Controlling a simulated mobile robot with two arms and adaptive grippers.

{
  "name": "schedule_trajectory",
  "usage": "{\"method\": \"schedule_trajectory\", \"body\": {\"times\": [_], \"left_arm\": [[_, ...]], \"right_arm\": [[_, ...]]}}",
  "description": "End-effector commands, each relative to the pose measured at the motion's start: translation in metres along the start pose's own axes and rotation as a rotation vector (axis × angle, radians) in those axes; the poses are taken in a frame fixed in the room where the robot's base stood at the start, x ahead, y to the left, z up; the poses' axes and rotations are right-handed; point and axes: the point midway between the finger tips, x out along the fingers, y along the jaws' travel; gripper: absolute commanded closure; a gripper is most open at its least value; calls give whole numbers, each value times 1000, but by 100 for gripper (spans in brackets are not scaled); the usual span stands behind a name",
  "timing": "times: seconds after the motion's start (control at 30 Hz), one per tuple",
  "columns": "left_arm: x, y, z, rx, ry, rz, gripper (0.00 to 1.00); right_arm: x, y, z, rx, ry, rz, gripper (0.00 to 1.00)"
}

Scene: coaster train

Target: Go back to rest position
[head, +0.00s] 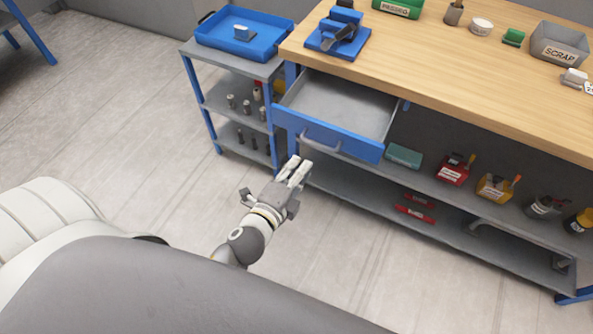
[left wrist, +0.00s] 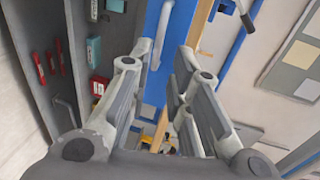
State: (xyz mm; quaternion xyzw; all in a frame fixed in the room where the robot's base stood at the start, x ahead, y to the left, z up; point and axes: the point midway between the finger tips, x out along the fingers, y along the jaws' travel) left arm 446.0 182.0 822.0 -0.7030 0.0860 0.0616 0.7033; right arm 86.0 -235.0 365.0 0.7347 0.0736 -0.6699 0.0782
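My left gripper (head: 299,168) reaches in from the lower left in the head view, just in front of the workbench's open drawer. Its two fingers are apart with nothing between them; they also fill the middle of the left wrist view (left wrist: 163,52). The blue-fronted drawer (head: 345,139) is pulled out and its grey inside looks empty. Its handle (head: 320,144) is a little beyond the fingertips in the head view. The handle (left wrist: 162,32) also shows past the fingertips in the left wrist view; the exact gap cannot be told. My right gripper is not in view.
A wooden-topped workbench (head: 450,55) stands at right, with a blue fixture (head: 340,35) and a SCRAP bin (head: 557,48) on top. Bottles and boxes fill its lower shelf. A cart with a blue tray (head: 215,32) stands left of it. The floor (head: 120,130) at left is clear.

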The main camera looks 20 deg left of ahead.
Motion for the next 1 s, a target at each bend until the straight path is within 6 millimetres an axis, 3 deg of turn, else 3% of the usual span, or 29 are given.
{"method": "schedule_trajectory", "body": {"times": [0.73,0.87,1.0], "left_arm": [[-5,6,0,-9,1,12,81],[-1,46,0,-80,1,89,81],[-2,129,0,-239,-20,252,81]], "right_arm": [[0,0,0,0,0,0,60],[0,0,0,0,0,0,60],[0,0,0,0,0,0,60]]}}
